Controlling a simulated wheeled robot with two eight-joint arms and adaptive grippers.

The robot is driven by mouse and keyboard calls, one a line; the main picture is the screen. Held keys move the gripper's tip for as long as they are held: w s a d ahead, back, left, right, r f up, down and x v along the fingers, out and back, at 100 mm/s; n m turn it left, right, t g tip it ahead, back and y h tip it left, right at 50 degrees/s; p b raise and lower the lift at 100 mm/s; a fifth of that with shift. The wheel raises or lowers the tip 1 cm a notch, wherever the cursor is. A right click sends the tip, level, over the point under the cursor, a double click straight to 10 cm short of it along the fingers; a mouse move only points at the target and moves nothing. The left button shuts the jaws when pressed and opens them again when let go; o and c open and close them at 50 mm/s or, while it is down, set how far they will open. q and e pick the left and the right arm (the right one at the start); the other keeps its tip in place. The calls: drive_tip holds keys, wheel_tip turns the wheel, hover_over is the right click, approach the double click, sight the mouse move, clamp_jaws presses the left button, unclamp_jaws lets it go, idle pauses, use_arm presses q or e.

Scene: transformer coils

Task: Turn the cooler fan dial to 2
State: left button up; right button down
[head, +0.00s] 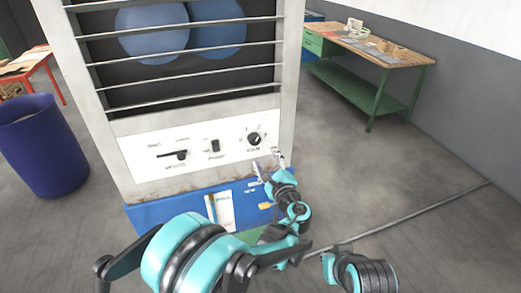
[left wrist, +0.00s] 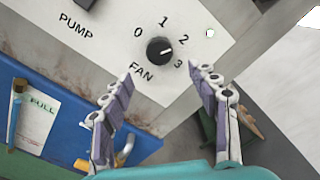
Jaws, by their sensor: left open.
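The cooler (head: 122,125) is a tall pale cabinet with a white control panel (head: 205,150) low on its front. The black round fan dial (head: 254,139) is at the panel's right; in the left wrist view the dial (left wrist: 159,50) has the marks 0, 1, 2 and 3 around it and the word FAN below. A small light mark shows on the knob, but I cannot tell surely which number it faces. My left gripper (head: 270,164) is just below and right of the dial, its open fingers (left wrist: 160,72) pointing towards it, apart from it and empty. My right gripper is not in view.
The pump switch (head: 214,146) and a slider (head: 173,155) sit left of the dial. A blue base (head: 165,212) with a paper label is below the panel. A blue barrel (head: 45,145) stands left; a green workbench (head: 375,101) stands back right. Floor to the right is mostly clear.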

use_arm(q)
drive_tip(key=v, duration=0.4)
drive_tip(key=shift+s+d, duration=0.1)
drive_tip(key=shift+s, duration=0.15)
drive_tip(key=s+a+f+n+g, duration=0.1)
drive_tip(key=s+a+n+g, duration=0.3)
drive_tip(key=a, duration=0.6)
drive_tip(key=s+a+n+g, duration=0.3)
drive_tip(key=s+a+n, duration=0.25)
drive_tip(key=a, duration=0.35)
drive_tip(key=s+a+f+n+g+h, duration=0.1)
drive_tip(key=s+f+n+h, duration=0.1)
drive_tip(key=s+n, duration=0.4)
drive_tip(key=s+a+f+n+g+h, duration=0.2)
drive_tip(key=s+n, duration=0.4)
drive_tip(key=s, duration=0.5)
drive_tip(key=shift+s+a+f+n+h, duration=0.15)
drive_tip(key=shift+s+f+n+h, duration=0.25)
drive_tip(key=shift+f+h, duration=0.35)
drive_tip(key=shift+r, duration=0.1)
